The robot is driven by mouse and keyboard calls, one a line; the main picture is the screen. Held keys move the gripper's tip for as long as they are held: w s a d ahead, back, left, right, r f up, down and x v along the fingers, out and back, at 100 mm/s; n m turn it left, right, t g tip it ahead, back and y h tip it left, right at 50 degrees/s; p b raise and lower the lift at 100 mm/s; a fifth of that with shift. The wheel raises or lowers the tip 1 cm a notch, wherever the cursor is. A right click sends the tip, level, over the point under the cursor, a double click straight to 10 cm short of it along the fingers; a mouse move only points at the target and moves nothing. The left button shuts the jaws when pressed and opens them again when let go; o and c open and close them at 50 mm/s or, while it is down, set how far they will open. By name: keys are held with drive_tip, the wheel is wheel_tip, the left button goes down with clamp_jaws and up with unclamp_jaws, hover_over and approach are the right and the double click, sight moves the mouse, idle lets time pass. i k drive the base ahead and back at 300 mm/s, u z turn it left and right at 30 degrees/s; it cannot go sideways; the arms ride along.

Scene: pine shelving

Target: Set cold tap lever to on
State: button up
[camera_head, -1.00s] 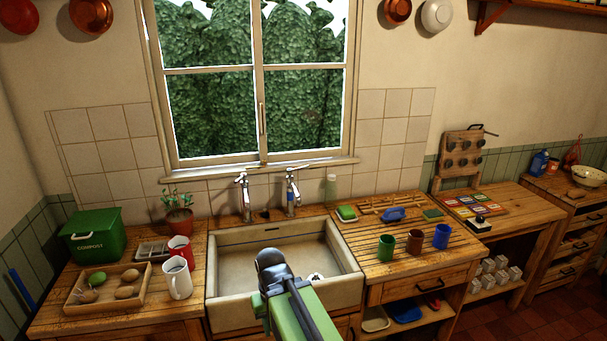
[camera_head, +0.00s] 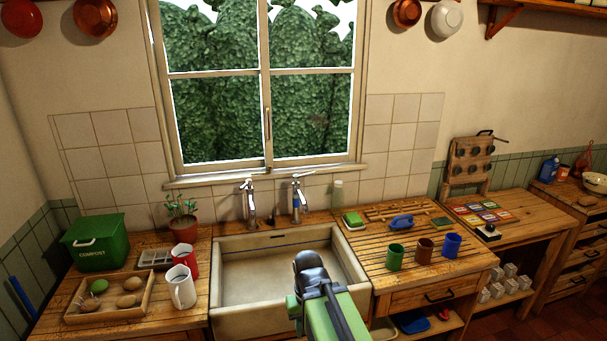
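Two chrome taps stand behind the white sink (camera_head: 235,317). The right tap (camera_head: 296,200) has a blue mark on its body, and the left tap (camera_head: 250,204) shows no blue. Each has a small lever at its top; the lever positions are too small to tell. My gripper (camera_head: 309,262) is over the right part of the sink, in front of and below the taps, and touches neither. It points away from the camera, and its fingers cannot be made out.
Green (camera_head: 395,257), brown (camera_head: 424,250) and blue (camera_head: 452,245) cups stand on the right drainboard. A potted plant (camera_head: 184,230) is behind left.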

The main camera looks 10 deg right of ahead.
sight(296, 177)
drive_tip(key=i, duration=0.95)
